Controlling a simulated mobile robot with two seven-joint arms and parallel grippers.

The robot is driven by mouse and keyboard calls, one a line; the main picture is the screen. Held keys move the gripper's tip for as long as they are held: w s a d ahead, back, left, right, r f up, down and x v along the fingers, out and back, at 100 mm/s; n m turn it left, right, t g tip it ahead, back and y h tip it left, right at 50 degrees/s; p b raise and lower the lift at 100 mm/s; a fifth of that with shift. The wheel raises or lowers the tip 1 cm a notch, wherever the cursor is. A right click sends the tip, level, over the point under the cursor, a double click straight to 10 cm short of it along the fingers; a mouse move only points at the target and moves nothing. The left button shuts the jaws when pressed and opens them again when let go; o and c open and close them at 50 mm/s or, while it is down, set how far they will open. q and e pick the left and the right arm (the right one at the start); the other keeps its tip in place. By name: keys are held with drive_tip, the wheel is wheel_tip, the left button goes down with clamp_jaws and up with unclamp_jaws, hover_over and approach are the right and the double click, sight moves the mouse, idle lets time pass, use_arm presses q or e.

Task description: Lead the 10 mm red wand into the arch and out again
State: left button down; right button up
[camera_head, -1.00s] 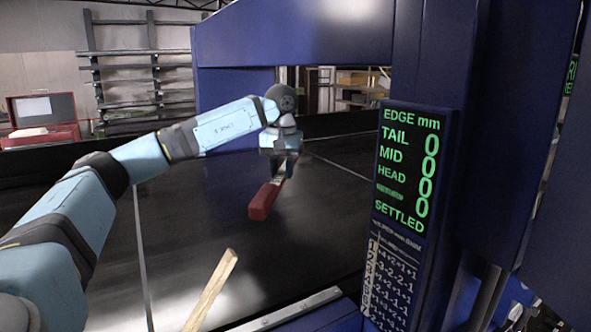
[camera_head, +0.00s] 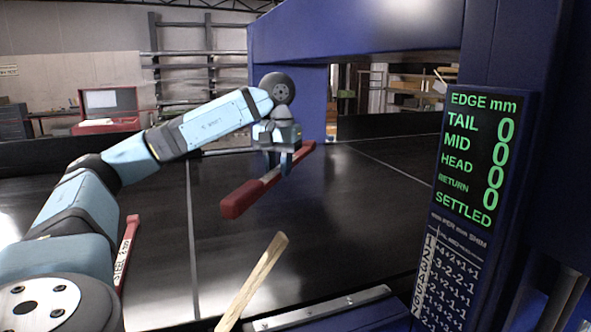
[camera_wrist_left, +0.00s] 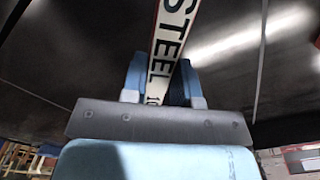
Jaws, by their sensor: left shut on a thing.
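My left gripper (camera_head: 286,166) is shut on a red wand with a white label (camera_head: 240,198) and holds it above the black conveyor belt. In the left wrist view the label (camera_wrist_left: 168,45) reads STEEL and begins a number with 10, between the two fingers. The wand slants from a thick red end at lower left to a far end at upper right. The blue arch (camera_head: 385,38) spans the belt, its far post behind the gripper and its near post at right. I cannot tell if the wand's far end is within the arch. My right gripper is out of view.
Another red wand (camera_head: 128,245), labelled STEEL, lies at left beside my arm. A wooden stick (camera_head: 255,278) stands up at the near edge. The display (camera_head: 475,150) shows zeros and SETTLED. A red case (camera_head: 100,112) stands behind. The belt (camera_head: 350,225) is clear in front.

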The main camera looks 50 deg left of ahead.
use_arm(q)
drive_tip(key=s+a+b, duration=0.2)
drive_tip(key=s+b, duration=0.1)
drive_tip(key=s, duration=0.5)
drive_tip(key=s+a+b, duration=0.2)
drive_tip(key=s+b, duration=0.1)
drive_tip(key=s, duration=0.5)
drive_tip(key=shift+s+a, duration=0.4)
